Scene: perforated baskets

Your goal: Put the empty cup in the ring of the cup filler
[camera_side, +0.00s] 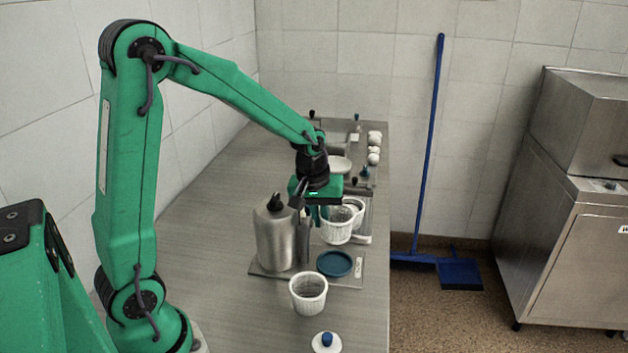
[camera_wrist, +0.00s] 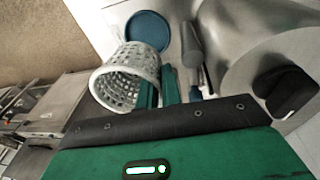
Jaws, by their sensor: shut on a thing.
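My gripper (camera_side: 318,215) is shut on a white perforated cup (camera_side: 337,226), apparently by its wall near the rim. In the wrist view, the held cup (camera_wrist: 122,78) shows its open mouth and pierced wall, and no filling shows inside; my green fingers (camera_wrist: 157,92) are at its right side. The cup filler has a steel canister (camera_side: 275,238) with a black top, standing on a metal plate (camera_side: 348,281). A round blue ring or disc (camera_side: 335,264) lies on that plate, below the held cup in the side view. The disc also shows in the wrist view (camera_wrist: 148,29), beyond the cup.
A second white cup (camera_side: 308,294) stands upright on the steel counter nearer the side camera; its contents are unclear. A white lid with a blue knob (camera_side: 326,342) lies at the near edge. White round things (camera_side: 374,148) and a tray lie farther back. The counter's left part is clear.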

